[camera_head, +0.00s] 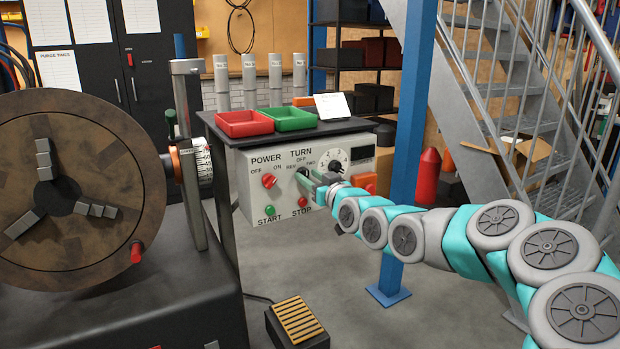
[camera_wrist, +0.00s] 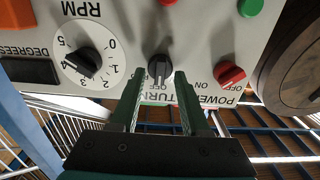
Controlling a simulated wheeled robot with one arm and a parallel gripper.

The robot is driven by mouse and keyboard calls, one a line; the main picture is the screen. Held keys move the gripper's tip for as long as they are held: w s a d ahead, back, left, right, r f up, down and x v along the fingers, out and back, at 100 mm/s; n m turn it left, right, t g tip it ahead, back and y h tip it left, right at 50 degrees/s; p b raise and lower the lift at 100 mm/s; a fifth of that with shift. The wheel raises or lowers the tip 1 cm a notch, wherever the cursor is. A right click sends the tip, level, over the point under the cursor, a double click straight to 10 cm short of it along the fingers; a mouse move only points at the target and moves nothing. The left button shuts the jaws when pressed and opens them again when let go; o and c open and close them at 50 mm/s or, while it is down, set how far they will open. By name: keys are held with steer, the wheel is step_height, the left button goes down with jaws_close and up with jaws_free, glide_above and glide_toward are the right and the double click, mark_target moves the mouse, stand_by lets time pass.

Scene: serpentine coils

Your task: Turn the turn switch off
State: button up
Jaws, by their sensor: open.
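The turn switch (camera_wrist: 160,68) is a black knob on a pale grey control panel (camera_head: 258,197), under the TURN label with REV, OFF and FWD marks. In the wrist view, where the lettering is upside down, its handle looks roughly vertical. In the head view the switch is mostly hidden by my gripper (camera_head: 312,182). My gripper (camera_wrist: 160,74) is open, its two dark green fingers pointing at the panel. In the wrist view the fingertips appear on either side of the switch; I cannot tell if they touch it.
A red power switch (camera_head: 268,181), green start button (camera_head: 269,211), red stop button (camera_head: 303,202) and RPM dial (camera_head: 334,161) surround it. Red (camera_head: 244,123) and green (camera_head: 289,119) trays sit above. A blue post (camera_head: 411,110) stands right, a large chuck (camera_head: 75,190) left.

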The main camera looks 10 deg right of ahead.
steer(key=b+v, duration=0.1)
steer(key=v, duration=0.6)
steer(key=shift+s+b, duration=0.35)
steer(key=shift+d, duration=0.1)
